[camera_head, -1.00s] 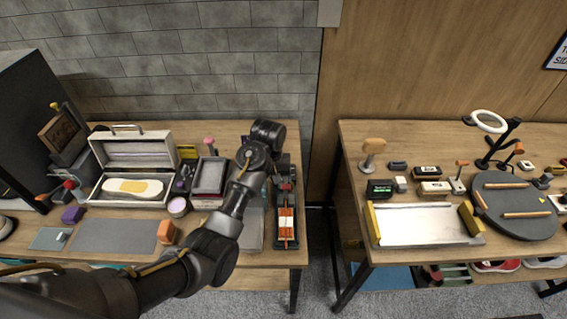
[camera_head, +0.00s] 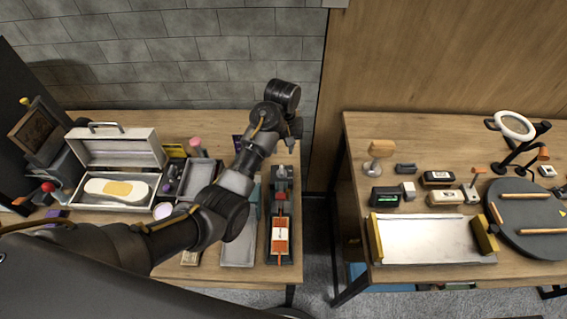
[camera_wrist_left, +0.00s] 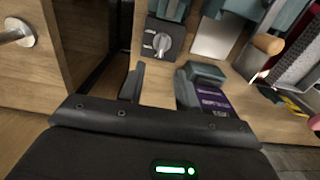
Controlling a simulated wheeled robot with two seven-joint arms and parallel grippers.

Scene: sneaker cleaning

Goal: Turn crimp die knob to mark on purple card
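The crimp die knob (camera_wrist_left: 161,42) is a light grey knob on a dark square block in the left wrist view, ahead of my fingers and apart from them. In the head view the dark crimp tool (camera_head: 281,236) with orange handles lies at the table's right end. The purple card (camera_wrist_left: 211,101) stands in a dark teal holder, just right of my right finger in the wrist view. In the head view only a sliver of purple (camera_head: 237,142) shows behind my arm. My left gripper (camera_wrist_left: 160,90) is open, with nothing between its fingers.
An open case (camera_head: 117,165) with a pale insole, a pink-topped tool (camera_head: 195,145) and a white jar (camera_head: 163,210) crowd the table left of my arm. A gap separates this table from the right one, which holds a metal tray (camera_head: 430,240).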

